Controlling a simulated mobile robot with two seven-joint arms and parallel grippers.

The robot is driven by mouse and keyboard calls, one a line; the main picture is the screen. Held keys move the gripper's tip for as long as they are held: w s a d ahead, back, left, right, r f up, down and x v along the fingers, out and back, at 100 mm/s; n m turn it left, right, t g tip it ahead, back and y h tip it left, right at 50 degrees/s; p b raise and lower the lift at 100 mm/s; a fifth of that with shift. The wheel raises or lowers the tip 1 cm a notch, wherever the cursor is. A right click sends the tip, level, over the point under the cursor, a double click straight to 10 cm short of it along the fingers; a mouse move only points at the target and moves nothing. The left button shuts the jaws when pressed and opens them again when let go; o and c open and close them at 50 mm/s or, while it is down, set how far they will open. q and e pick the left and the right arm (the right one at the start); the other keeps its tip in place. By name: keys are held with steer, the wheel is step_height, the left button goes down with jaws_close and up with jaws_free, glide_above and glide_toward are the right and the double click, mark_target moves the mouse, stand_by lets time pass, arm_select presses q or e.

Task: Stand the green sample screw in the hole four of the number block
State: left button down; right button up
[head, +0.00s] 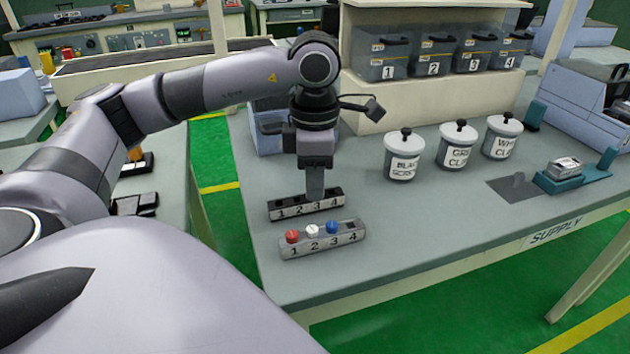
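A grey number block (322,244) marked 1 to 4 lies near the left end of the supply table. A red screw (292,237) stands at 1, a white one (313,231) at 2 and a blue one (333,227) at 3. Hole four shows dark and empty. Just behind it lies a black block (275,209), also marked 1 to 4. My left gripper (315,193) points straight down at the black block, near its 3. Whether its fingers are open or shut on something is unclear. I see no green screw; the gripper may hide it. My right gripper is out of view.
Three lidded white-and-grey jars (404,158) stand behind to the right. Numbered bins (381,57) sit on a raised shelf at the back. A teal holder (572,176) stands at the right. The table surface (400,225) right of the blocks is clear.

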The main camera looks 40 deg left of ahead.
arm_select(q)
steer(key=shift+r, duration=0.1)
steer(key=shift+r+p, duration=1.9)
steer(key=shift+r, duration=0.5)
